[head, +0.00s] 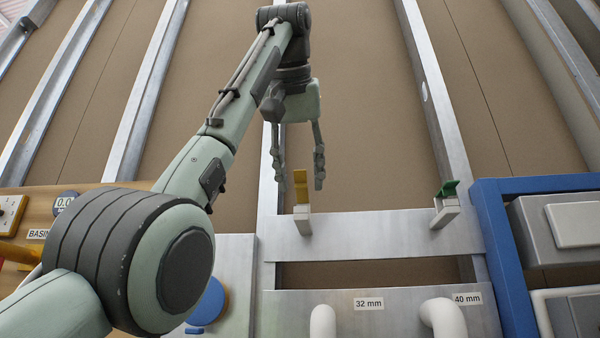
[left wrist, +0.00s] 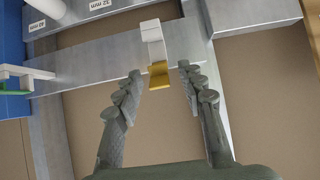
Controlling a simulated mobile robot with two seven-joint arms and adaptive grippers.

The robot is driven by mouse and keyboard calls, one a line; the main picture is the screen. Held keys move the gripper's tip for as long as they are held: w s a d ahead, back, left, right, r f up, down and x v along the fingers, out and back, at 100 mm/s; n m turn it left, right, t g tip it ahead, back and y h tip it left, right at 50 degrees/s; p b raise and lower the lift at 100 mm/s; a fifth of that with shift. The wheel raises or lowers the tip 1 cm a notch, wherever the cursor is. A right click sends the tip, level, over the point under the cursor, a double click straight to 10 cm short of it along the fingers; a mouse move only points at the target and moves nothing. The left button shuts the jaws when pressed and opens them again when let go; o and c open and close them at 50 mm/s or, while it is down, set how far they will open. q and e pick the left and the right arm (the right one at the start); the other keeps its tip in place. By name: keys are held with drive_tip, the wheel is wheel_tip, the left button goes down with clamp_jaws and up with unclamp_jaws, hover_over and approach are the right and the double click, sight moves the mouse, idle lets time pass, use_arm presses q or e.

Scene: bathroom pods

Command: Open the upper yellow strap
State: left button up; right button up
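The upper yellow strap (head: 301,181) stands upright on a small white bracket (head: 302,217) on a horizontal metal rail. In the left wrist view the yellow strap (left wrist: 159,76) lies between the fingertips at the end of its white bracket (left wrist: 152,35). My left gripper (head: 298,185) is open and empty, fingers pointing down, one on each side of the strap in the picture. A gap shows between the strap and each finger. The left gripper also shows in the left wrist view (left wrist: 160,71). My right gripper is in neither view.
A green strap (head: 449,187) sits on a similar bracket to the right. A blue frame (head: 500,240) stands farther right. White pipe ends (head: 322,322) and a metal plate with "32 mm" and "40 mm" labels are below. Vertical metal studs and brown panels form the wall.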

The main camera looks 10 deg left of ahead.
use_arm(q)
drive_tip(key=v, duration=0.7)
drive_tip(key=shift+s+r, duration=0.2)
